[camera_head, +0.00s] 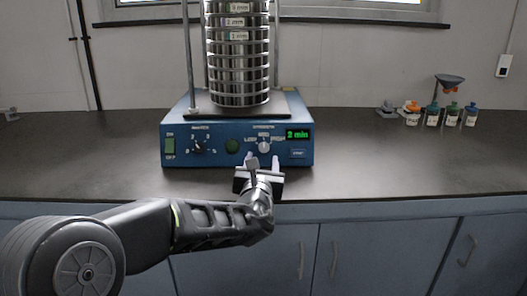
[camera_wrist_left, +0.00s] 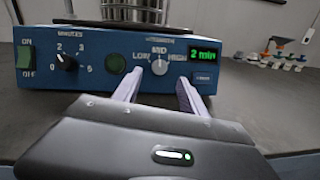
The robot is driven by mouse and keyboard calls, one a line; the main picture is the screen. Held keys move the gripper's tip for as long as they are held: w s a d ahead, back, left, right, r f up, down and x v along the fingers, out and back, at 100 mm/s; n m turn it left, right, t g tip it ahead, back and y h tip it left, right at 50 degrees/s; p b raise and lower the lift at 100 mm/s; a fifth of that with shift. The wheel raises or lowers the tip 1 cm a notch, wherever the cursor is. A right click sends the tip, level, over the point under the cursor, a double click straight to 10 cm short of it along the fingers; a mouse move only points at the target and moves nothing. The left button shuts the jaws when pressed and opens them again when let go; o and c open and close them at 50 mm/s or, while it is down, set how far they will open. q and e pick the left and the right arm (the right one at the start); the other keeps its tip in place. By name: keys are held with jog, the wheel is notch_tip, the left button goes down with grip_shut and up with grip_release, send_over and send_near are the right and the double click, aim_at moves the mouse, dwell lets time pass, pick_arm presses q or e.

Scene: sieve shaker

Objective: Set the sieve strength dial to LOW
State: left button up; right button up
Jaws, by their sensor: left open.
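The sieve strength dial (camera_head: 264,146) is a light knob on the blue front panel of the sieve shaker (camera_head: 215,122). In the left wrist view the dial (camera_wrist_left: 159,67) sits among the labels LOW, MID and HIGH, and its mark appears to point up toward MID. My left gripper (camera_head: 262,162) is open just in front of the panel. In the left wrist view its two pale fingers (camera_wrist_left: 158,90) stand either side of and below the dial, with the dial seen between them; I cannot tell whether they touch it. My right gripper is not in view.
The panel also has a green switch (camera_wrist_left: 24,58), a black minutes dial (camera_wrist_left: 67,63), a round green button (camera_wrist_left: 117,63) and a display (camera_head: 298,134) reading 2 min. A sieve stack (camera_head: 238,70) stands on the shaker. Small bottles (camera_head: 451,112) stand at the right; the counter between is clear.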

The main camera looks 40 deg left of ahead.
aim_at(264, 148)
pick_arm(q)
jog(key=x, duration=0.6)
jog(key=shift+w+a, duration=0.25)
jog(key=shift+w, duration=0.05)
jog(key=shift+c, duration=0.4)
grip_shut()
